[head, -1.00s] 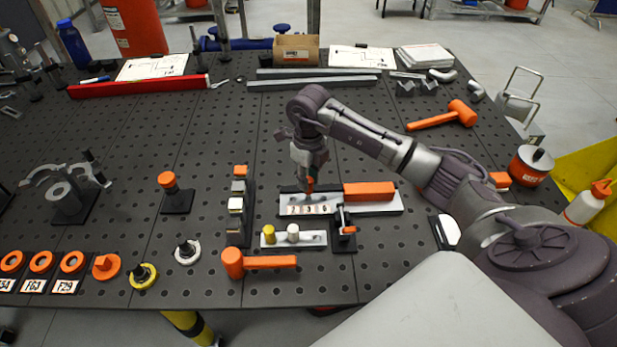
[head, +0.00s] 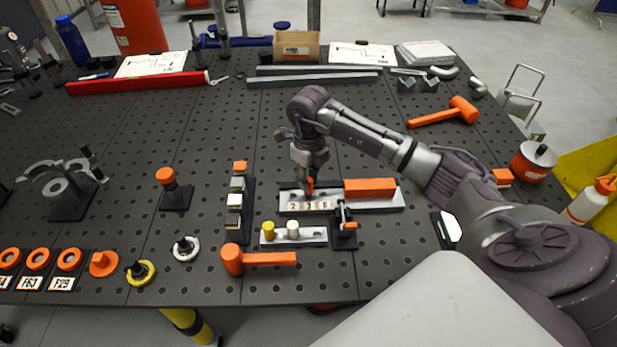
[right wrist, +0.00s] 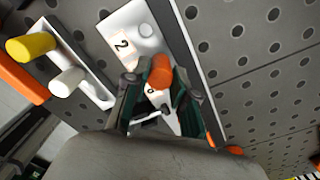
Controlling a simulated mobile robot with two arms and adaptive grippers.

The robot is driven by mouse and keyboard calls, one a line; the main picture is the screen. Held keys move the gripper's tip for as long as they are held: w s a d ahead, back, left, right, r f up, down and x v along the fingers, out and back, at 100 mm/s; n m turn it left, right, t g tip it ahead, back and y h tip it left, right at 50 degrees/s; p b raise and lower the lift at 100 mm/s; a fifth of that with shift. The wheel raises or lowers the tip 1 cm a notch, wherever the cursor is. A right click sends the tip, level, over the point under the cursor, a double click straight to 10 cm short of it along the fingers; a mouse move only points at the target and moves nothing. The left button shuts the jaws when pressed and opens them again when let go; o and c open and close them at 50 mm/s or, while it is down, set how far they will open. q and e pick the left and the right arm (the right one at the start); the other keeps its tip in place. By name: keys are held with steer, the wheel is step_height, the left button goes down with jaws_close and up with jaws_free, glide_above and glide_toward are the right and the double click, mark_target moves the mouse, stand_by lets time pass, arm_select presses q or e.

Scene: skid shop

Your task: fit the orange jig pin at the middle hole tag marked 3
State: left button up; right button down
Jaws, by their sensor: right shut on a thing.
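My right gripper (head: 310,184) is shut on the orange jig pin (right wrist: 160,72) and points down over the light metal plate (head: 380,206). In the head view the pin is a small orange bit between the fingers, just behind the middle tag (head: 309,206), which reads 3. A tag reading 2 (head: 293,206) is left of it, and another, which looks like 6 (head: 325,206), is right. The pin's lower end and the middle hole are hidden, so I cannot tell whether the pin is in the hole. My left gripper is not in view.
An orange block (head: 370,187) lies on the plate's right end. A dark rack (head: 247,215) stands left. Bare perforated tabletop lies behind.

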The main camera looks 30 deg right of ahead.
steer(key=shift+f+b, duration=0.5)
steer(key=shift+f, duration=0.15)
steer(key=c, duration=0.9)
jaws_free()
steer(key=shift+o, duration=0.4)
steer(key=shift+o, duration=0.9)
steer(key=shift+r, duration=0.1)
steer(key=shift+r+p, duration=2.2)
steer(key=shift+r, duration=1.3)
